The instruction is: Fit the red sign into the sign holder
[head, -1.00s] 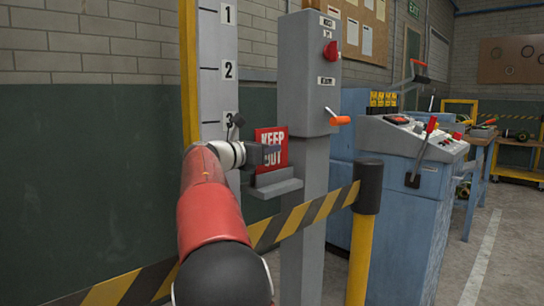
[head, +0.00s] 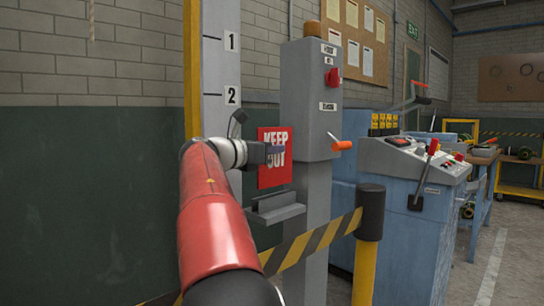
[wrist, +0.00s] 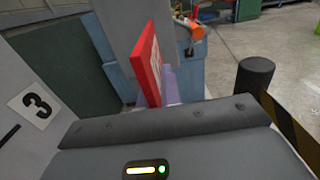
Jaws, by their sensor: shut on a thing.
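The red sign (head: 275,172), with white "KEEP OUT" lettering, is upright in the head view, just above the sign holder. The sign holder (head: 276,214) is a grey ledge on the front of the grey post, with a small gap showing under the sign. My gripper (head: 274,150) is shut on the sign, coming in from the left and covering part of its lettering. In the wrist view, the sign (wrist: 146,65) shows nearly edge-on beyond the dark gripper body. Its lower edge and the holder's slot cannot be made out there.
The grey post (head: 311,110) carries a red knob and an orange-handled lever (head: 341,144) at the right. A yellow-black barrier tape (head: 312,244) runs to a black-topped post (head: 370,211) in front. A blue control console (head: 412,165) stands to the right.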

